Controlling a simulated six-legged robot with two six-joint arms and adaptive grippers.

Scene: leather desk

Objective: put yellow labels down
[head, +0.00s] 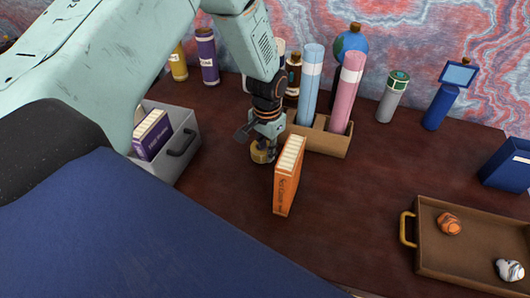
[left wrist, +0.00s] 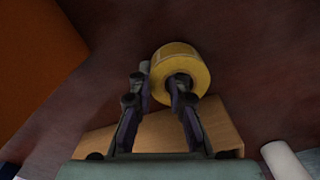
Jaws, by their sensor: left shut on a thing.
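The yellow labels are a roll (head: 262,154), low over the dark desk, left of the orange box. In the left wrist view the yellow roll (left wrist: 192,60) shows its round face and central hole. My left gripper (head: 266,141) points down and is shut on the roll. In the left wrist view, one finger of the gripper (left wrist: 163,84) reaches into the hole and the other lies along the roll's left outside. I cannot tell whether the roll touches the desk. My right gripper is not in view.
An orange box (head: 286,180) stands just right of the roll. A wooden holder (head: 330,142) with blue and pink tubes is behind. A grey bin (head: 185,128) is left; a brown tray (head: 450,268) with two stones is right. The desk between box and tray is clear.

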